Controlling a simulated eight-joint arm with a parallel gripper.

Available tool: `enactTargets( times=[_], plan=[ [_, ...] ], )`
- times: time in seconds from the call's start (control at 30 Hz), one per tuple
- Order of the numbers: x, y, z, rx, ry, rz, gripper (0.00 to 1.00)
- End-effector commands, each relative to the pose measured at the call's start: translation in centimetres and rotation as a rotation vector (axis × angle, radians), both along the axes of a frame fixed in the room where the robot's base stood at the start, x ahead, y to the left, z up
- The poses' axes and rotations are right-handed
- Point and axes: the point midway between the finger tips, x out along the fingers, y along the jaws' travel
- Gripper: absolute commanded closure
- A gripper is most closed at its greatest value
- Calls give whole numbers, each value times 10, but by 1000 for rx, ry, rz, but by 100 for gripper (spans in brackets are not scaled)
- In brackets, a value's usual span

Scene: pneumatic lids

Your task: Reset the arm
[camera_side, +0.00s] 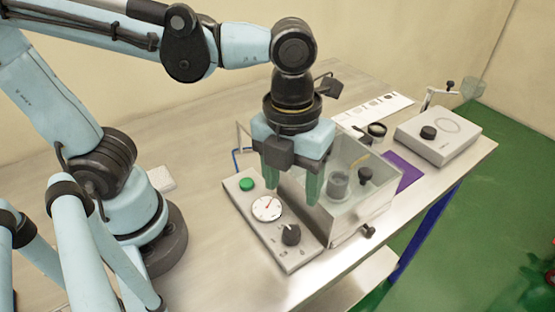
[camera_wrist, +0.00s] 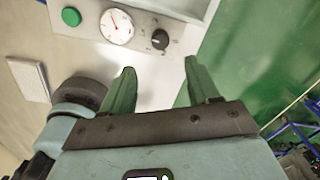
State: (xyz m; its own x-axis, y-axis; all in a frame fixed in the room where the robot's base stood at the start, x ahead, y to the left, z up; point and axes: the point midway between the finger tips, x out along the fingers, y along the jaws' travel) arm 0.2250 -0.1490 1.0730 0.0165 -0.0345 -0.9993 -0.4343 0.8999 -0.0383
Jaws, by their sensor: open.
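My gripper (camera_side: 291,178) hangs pointing down in the side view, with its two green fingers apart and nothing between them. It is above the control panel (camera_side: 285,252), beside the clear box (camera_side: 350,222). In the wrist view the green fingers of my gripper (camera_wrist: 158,88) also stand apart and empty. The panel carries a green button (camera_side: 247,184), a round gauge (camera_side: 267,208) and a black knob (camera_side: 291,234). The green button (camera_wrist: 71,17), gauge (camera_wrist: 117,26) and knob (camera_wrist: 160,39) also show in the wrist view.
The clear box holds a grey cylinder (camera_side: 339,185) and has a black knob (camera_side: 365,175) near its top. A purple mat (camera_side: 408,174) and a grey device with a black knob (camera_side: 438,136) lie to the right. A white block (camera_wrist: 30,79) lies on the table. The table's front middle is clear.

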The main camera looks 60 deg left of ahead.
Motion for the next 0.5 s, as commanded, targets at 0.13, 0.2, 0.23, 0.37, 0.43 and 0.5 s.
enactTargets(
  times=[0.13, 0.2, 0.23, 0.37, 0.43, 0.5],
  plan=[
    [0, 0, 6, 0, 0, 0, 40],
    [0, 0, 7, 0, 0, 0, 40],
    [0, 0, 7, 0, 0, 0, 40],
    [0, 0, 7, 0, 0, 0, 40],
    [0, 0, 7, 0, 0, 0, 40],
    [0, 1, 7, -2, -1, 9, 40]
  ],
)
